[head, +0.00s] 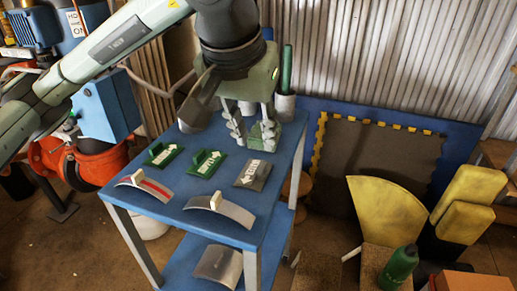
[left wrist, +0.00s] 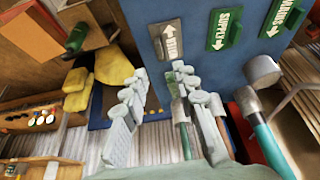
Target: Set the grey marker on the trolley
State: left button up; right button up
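The grey marker (head: 252,174), a flat plate with a white arrow and lettering, lies on the blue trolley's top (head: 228,165) near its right edge. It also shows in the left wrist view (left wrist: 171,40), just beyond my fingertips. My left gripper (head: 252,142) hangs over the trolley top just behind the marker. Its two fingers are apart with nothing between them, and they also show in the left wrist view (left wrist: 158,76). I cannot tell how high the fingertips are above the trolley top. My right gripper is not in view.
Two green markers (head: 206,163) lie left of the grey one. Two curved metal plates (head: 220,209) with pale handles lie at the trolley's front; another plate (head: 218,265) is on the lower shelf. Green-handled grey tools (head: 285,105) stand at the back. Red pipework (head: 95,165) stands left.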

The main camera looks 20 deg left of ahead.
pick_arm(q)
jog(key=v, duration=0.3)
